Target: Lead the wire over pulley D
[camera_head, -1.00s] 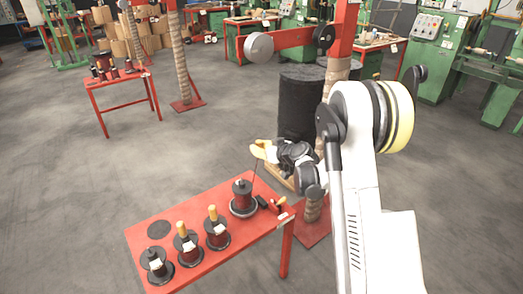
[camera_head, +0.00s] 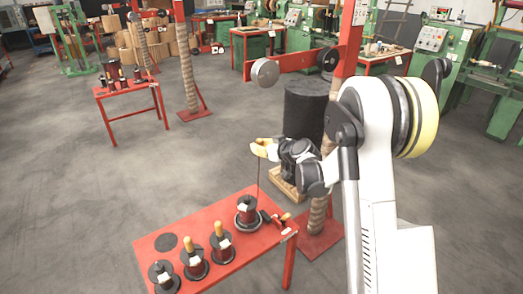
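My gripper (camera_head: 263,149), with yellow fingers, is above the far end of the red table. A thin dark wire (camera_head: 258,175) runs from its fingertips down to the black spool (camera_head: 247,210) on the table. The fingers look closed on the wire; the fingertip gap is too small to see. A red bar above carries a grey pulley (camera_head: 265,73) at its left end and a black pulley (camera_head: 328,59) near the post. Both are well above my gripper. No letter is readable on either, so I cannot tell which is D. No wire shows on them.
The red table (camera_head: 203,216) also holds several other black spools, some with yellow tops, and small tools by the wire's spool. A red post (camera_head: 350,40) with a wrapped lower part and a large black drum (camera_head: 305,105) stand behind my gripper. Open floor lies left.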

